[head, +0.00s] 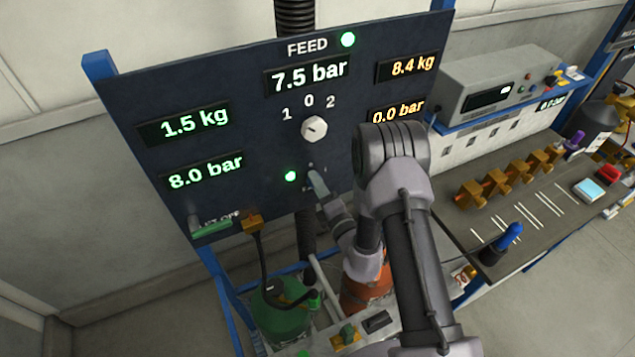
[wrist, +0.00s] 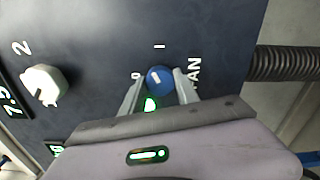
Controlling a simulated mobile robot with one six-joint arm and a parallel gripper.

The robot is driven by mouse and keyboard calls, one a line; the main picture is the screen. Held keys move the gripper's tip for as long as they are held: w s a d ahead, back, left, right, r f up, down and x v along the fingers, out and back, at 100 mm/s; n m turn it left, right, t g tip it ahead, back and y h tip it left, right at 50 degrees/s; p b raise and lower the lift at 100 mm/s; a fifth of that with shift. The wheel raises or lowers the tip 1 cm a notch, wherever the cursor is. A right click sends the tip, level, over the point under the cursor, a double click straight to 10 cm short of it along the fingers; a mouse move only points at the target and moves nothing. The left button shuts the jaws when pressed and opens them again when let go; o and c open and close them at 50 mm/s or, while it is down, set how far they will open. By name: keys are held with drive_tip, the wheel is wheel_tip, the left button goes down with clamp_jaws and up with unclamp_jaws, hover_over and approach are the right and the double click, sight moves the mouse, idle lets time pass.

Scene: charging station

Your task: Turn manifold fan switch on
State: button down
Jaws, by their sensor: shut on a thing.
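The fan switch is a small blue round knob (wrist: 160,78) with a short white mark, on the dark panel beside the label FAN (wrist: 195,75). The marks 0 and I stand near its rim; which one the white mark points at is hard to tell. My gripper (wrist: 160,84) has one finger on each side of the knob and is shut on it. In the head view my gripper (head: 318,183) is at the panel's lower middle and hides the knob. A green lamp (head: 290,176) glows beside it and also shows in the wrist view (wrist: 150,104).
A white selector knob (head: 314,129) marked 1, 0, 2 sits above my gripper. A green-handled valve (head: 211,227) is at the panel's lower left. Green (head: 282,310) and orange (head: 366,290) cylinders stand below. A workbench (head: 500,215) with brass parts is at right.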

drive_tip(key=m+p, duration=0.1)
drive_tip(key=m, duration=0.4)
drive_tip(key=shift+w+r, duration=0.1)
drive_tip(key=shift+r, duration=0.05)
drive_tip(key=shift+m, duration=0.3)
idle(0.4)
drive_tip(key=c, duration=0.9)
unclamp_jaws()
